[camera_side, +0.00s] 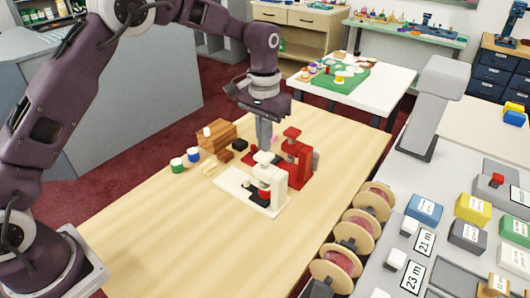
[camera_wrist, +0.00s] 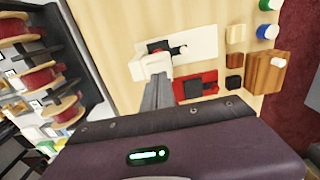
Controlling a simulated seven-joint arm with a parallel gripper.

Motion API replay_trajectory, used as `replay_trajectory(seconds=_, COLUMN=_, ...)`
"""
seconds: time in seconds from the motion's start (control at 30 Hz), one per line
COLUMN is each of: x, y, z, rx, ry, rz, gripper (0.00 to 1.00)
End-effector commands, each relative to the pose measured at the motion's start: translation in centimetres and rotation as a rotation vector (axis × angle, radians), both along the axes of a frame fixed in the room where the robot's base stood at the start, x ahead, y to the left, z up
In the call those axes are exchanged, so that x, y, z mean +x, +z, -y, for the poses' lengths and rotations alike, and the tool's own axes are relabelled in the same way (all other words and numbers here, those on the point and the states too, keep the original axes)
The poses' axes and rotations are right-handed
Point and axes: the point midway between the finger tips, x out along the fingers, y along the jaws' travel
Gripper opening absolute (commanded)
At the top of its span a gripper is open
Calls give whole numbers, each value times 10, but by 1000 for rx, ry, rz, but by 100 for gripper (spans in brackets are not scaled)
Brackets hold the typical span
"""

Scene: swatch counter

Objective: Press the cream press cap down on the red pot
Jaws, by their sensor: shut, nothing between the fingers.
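The cream press (camera_side: 236,184) stands on the wooden table, its base also showing in the wrist view (camera_wrist: 203,42). Its cream press cap (camera_side: 263,157) sits on top of the press head. The red pot (camera_side: 264,194) is on the cream base under the head; part of it shows in the wrist view (camera_wrist: 157,46). My gripper (camera_side: 265,146) is shut and empty, pointing down, with its tips close to the cream cap. In the wrist view my gripper (camera_wrist: 158,82) overlaps the cream head; whether it touches the cap I cannot tell.
A red press (camera_side: 297,165) stands close beside the cream one. A wooden block rack (camera_side: 218,136), small dark blocks and green (camera_side: 177,165) and blue (camera_side: 194,155) pots lie to the left. Thread spools (camera_side: 354,232) line the right edge. The table's front is clear.

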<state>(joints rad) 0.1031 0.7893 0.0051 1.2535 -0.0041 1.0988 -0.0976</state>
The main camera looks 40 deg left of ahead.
Motion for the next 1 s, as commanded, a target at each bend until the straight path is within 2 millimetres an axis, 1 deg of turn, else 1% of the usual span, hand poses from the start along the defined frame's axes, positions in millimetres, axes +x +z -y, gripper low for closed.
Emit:
replay_trajectory(seconds=0.33, x=0, y=-1, z=0, rx=0, ry=0, rz=0, gripper=0)
replay_trajectory(seconds=1.0, x=0, y=-14, z=0, rx=0, ry=0, rz=-1, gripper=0)
